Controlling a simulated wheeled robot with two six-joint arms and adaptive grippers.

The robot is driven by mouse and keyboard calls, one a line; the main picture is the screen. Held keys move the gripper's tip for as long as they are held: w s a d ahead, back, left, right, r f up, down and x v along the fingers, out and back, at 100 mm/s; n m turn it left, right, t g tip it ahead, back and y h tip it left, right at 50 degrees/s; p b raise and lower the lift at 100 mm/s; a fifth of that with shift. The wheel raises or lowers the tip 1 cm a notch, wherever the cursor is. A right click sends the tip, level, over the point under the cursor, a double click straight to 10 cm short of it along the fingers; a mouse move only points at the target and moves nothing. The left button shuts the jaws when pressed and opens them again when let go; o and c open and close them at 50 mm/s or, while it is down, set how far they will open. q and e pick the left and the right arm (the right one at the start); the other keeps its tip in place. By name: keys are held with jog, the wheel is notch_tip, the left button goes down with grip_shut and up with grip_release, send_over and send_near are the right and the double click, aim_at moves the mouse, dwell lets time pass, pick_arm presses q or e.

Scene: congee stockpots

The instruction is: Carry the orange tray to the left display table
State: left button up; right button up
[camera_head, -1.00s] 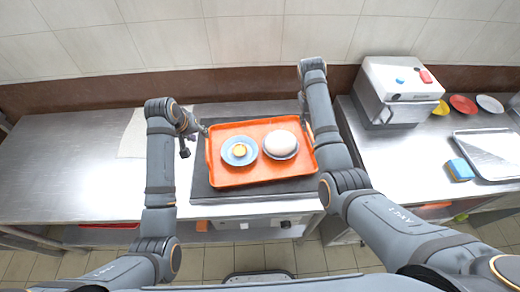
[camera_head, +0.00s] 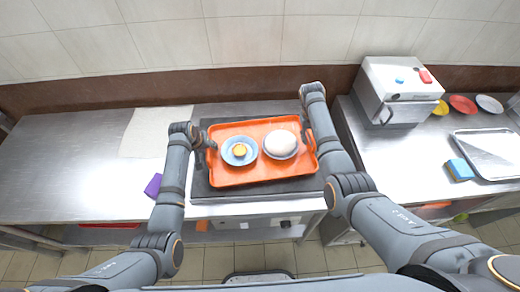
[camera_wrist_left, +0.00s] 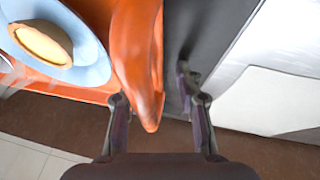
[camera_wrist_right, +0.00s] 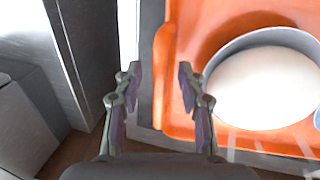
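The orange tray (camera_head: 232,180) lies flat on a dark mat on the middle counter. It carries a blue bowl (camera_head: 239,151) with yellow-orange contents and a bowl with a white rounded top (camera_head: 281,143). My left gripper (camera_head: 207,140) is at the tray's left edge; in the left wrist view its fingers (camera_wrist_left: 158,105) are open, with the orange rim between them, nearer one finger. My right gripper (camera_head: 310,138) is at the right edge; in the right wrist view its fingers (camera_wrist_right: 158,85) are open on either side of the rim. Contact is hard to tell.
A pale sheet (camera_head: 155,130) lies on the counter (camera_head: 60,165) to the left, which is otherwise mostly clear. A purple object (camera_head: 153,185) sits by my left arm. A steel box appliance (camera_head: 398,92), small plates, a blue sponge (camera_head: 460,170) and a metal tray (camera_head: 490,152) are right.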

pick_arm(q)
jog(key=shift+c, duration=0.2)
pick_arm(e)
jog(key=shift+c, duration=0.3)
pick_arm(q)
grip_shut()
pick_arm(e)
jog(key=c, duration=0.7)
jog(key=shift+d, duration=0.1)
grip_shut()
pick_arm(q)
jog(key=shift+a+r, duration=0.1)
jog(key=shift+a, duration=0.05)
pick_arm(e)
jog(key=shift+w+d+r, duration=0.1)
jog(key=shift+d, duration=0.05)
